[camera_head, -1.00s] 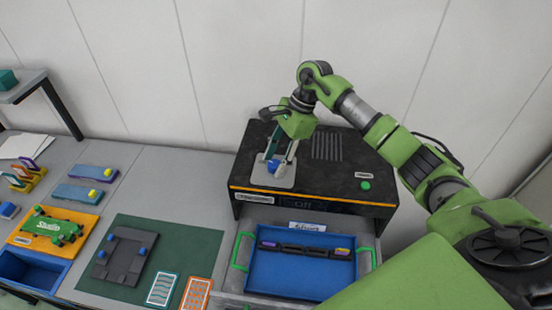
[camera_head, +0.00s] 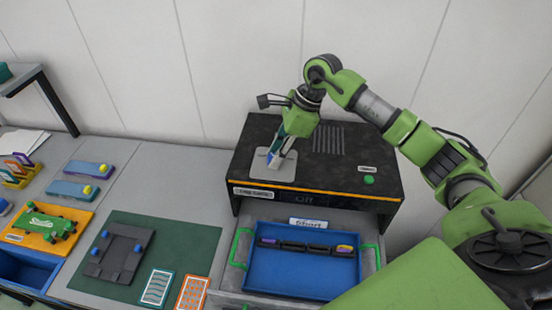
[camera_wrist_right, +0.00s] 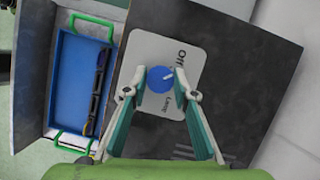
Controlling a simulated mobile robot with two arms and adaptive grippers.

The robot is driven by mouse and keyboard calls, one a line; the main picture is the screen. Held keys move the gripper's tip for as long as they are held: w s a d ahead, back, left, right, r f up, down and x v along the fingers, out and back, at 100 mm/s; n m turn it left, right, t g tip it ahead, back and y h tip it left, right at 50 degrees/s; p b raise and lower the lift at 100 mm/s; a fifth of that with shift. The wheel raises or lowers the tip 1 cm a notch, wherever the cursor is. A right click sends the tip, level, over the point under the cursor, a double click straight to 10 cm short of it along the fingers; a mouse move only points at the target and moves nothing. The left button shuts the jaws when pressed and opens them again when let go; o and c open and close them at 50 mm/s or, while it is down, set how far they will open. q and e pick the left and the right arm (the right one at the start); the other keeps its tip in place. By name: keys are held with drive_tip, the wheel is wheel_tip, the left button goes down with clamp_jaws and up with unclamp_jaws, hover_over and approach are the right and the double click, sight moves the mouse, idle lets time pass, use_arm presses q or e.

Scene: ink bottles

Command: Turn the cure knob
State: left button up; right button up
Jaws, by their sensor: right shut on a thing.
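The blue cure knob (camera_wrist_right: 160,79) sits on a light grey plate (camera_wrist_right: 187,45) with printing at two sides, one reading Off. A white mark on the knob points to the upper right in the wrist view. The plate (camera_head: 284,175) is on the left of the top of a black box (camera_head: 340,160), whose front display (camera_head: 305,199) appears to read Off. My right gripper (camera_wrist_right: 160,84) comes down from above, its two fingers at opposite sides of the knob, shut on it. In the head view the gripper (camera_head: 277,157) mostly hides the knob. My left gripper is out of view.
A green button (camera_head: 369,180) is on the box's right side. Below, an open drawer holds a blue tray (camera_head: 290,284) with green handles and a dark bar (camera_head: 305,248). Left are a green mat (camera_head: 195,243), a dark plate and a green Studio piece on orange.

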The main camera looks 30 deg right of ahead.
drive_tip(key=m+b, duration=0.1)
drive_tip(key=m, duration=0.1)
drive_tip(key=m+t+b, duration=0.1)
drive_tip(key=m+b, duration=0.1)
drive_tip(key=shift+s+f+m+t+h, duration=0.1)
drive_tip(key=shift+f+m+t+h, duration=0.05)
drive_tip(key=shift+m+t+h, duration=0.2)
drive_tip(key=shift+a+m+t+h+b, duration=0.1)
drive_tip(key=shift+m+t+h+b, duration=0.3)
drive_tip(key=shift+m+b, duration=0.9)
drive_tip(key=shift+r+m+h, duration=0.2)
drive_tip(key=shift+m+h, duration=0.05)
drive_tip(key=o, duration=1.1)
drive_tip(key=v, duration=1.2)
